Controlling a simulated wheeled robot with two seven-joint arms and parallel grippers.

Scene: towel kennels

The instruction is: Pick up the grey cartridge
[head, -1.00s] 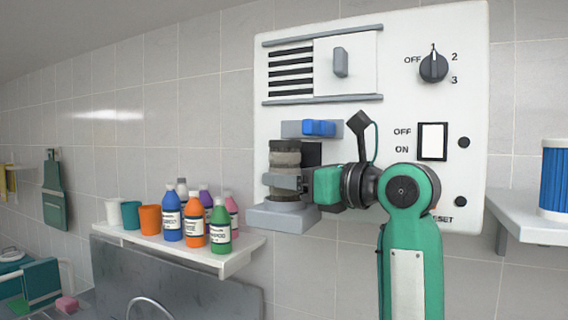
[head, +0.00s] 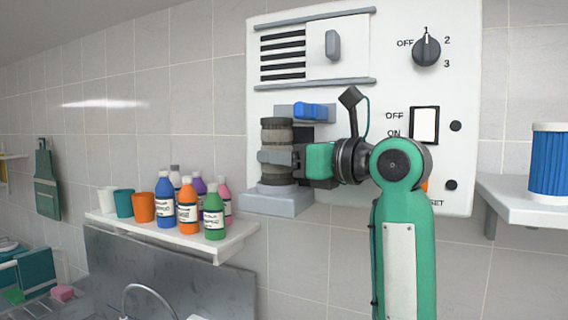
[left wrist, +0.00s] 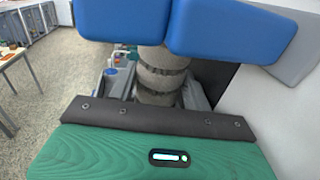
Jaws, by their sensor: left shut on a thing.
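The grey cartridge (head: 277,133), a banded upright cylinder, is at the left part of the white wall panel. It stands over a grey ledge (head: 275,202) and just below a blue latch-like part (head: 312,111). My left gripper (head: 277,157) is shut around its middle from the right. In the left wrist view the cartridge (left wrist: 162,75) sits between my fingers, its top hidden behind blue parts (left wrist: 225,32) close to the camera. I cannot tell whether its bottom touches the ledge. My right gripper is not in view.
The panel (head: 390,85) has a knob (head: 426,48), a switch (head: 424,126) and a vent (head: 283,53). A shelf (head: 215,246) with several bottles and cups is at the left. Another shelf (head: 515,200) with a blue ribbed cylinder (head: 550,162) is at the right.

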